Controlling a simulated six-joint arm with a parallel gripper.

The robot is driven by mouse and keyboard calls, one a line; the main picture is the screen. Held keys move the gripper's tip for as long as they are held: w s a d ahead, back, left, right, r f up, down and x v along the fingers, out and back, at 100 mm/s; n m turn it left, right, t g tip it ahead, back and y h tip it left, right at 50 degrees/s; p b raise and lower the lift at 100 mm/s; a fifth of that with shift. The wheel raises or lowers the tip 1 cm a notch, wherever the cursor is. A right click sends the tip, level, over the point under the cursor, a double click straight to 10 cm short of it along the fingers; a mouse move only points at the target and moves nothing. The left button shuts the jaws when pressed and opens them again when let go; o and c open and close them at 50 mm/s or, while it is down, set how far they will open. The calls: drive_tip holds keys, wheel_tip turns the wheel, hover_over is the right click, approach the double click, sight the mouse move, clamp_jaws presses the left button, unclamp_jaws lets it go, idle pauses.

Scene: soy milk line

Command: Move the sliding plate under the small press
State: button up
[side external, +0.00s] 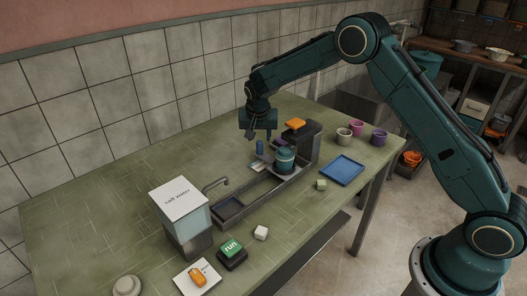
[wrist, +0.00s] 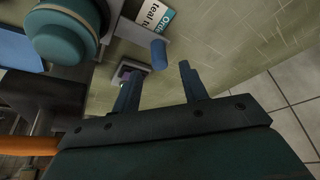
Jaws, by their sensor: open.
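The sliding plate appears as a grey plate (wrist: 128,28) under a teal round pot (wrist: 68,35) in the wrist view. A blue upright peg (wrist: 159,54) stands at its edge; the peg also shows in the side view (side external: 259,147). The pot (side external: 285,160) sits on the dark rail (side external: 262,196). The small press seems to be the dark block (side external: 304,142) with an orange top (side external: 295,124) at the rail's far end. My gripper (side external: 258,136) is open and empty above the peg; in the wrist view its fingers (wrist: 161,72) point toward the peg, one on each side.
A white order card (wrist: 155,14) lies near the peg.

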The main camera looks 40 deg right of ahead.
sight(260, 142)
drive_tip(key=v, duration=0.7)
drive_tip(key=shift+r, duration=0.35)
drive_tip(key=shift+a, duration=0.1)
drive_tip(key=shift+w+d+r+m+g+y, duration=0.2)
drive_tip(key=shift+w+d+m+g+y, duration=0.4)
drive_tip(key=shift+m, duration=1.2)
drive_tip(key=shift+w+d+r+m+g+y, duration=0.2)
drive_tip(key=shift+w+d+m+g+y, duration=0.4)
drive_tip(key=shift+m, duration=1.2)
drive_tip(key=shift+w+d+r+m+g+y, duration=0.15)
drive_tip(key=shift+w+d+m+g+y, duration=0.4)
drive_tip(key=shift+m, duration=1.25)
drive_tip(key=shift+d+f, duration=0.1)
drive_tip(key=shift+d, duration=0.1)
wheel_tip(260, 142, down, 14)
drive_tip(key=shift+r, duration=0.15)
